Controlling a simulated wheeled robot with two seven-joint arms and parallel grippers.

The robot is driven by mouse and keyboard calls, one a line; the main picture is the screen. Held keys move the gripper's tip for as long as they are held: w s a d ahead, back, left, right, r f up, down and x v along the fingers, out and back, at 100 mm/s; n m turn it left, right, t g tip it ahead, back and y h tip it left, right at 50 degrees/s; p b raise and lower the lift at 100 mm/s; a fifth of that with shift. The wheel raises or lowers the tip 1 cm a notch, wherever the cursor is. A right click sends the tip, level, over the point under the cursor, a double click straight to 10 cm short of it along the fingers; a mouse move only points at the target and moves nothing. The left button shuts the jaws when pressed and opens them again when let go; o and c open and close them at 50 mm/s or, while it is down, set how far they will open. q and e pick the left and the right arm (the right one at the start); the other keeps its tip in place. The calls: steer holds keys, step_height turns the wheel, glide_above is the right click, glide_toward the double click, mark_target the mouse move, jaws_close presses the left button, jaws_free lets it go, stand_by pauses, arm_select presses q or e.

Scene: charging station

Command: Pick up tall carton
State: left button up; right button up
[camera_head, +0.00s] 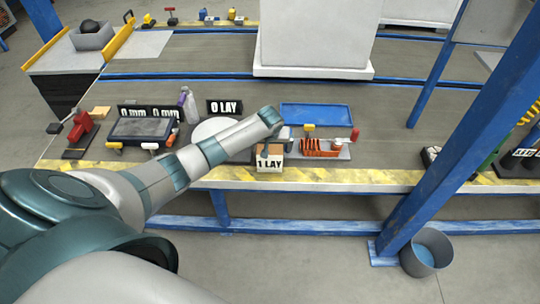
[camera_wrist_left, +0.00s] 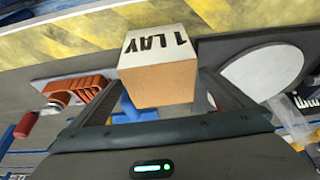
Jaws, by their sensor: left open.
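A small box-shaped carton (camera_head: 270,154) with a brown face and a white face marked "1 LAY" stands at the front edge of the workbench. In the left wrist view the carton (camera_wrist_left: 158,80) shows its brown face towards me, between the ends of the two fingers. My left gripper (camera_head: 275,143) is over the carton in the head view, partly hiding it. The left wrist view shows the gripper (camera_wrist_left: 160,92) open, with a finger on each side of the carton. Whether either finger touches it cannot be told. My right gripper is not in view.
Right of the carton is a grey plate with an orange coil (camera_head: 318,148) and a red knob. A white disc (camera_head: 208,127) lies to the left and a blue tray (camera_head: 317,116) behind. A large white block (camera_head: 314,35) stands further back. A blue post (camera_head: 455,130) rises at right.

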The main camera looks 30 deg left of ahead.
arm_select(q)
steer(key=shift+x, duration=2.55)
steer(key=c, duration=1.4)
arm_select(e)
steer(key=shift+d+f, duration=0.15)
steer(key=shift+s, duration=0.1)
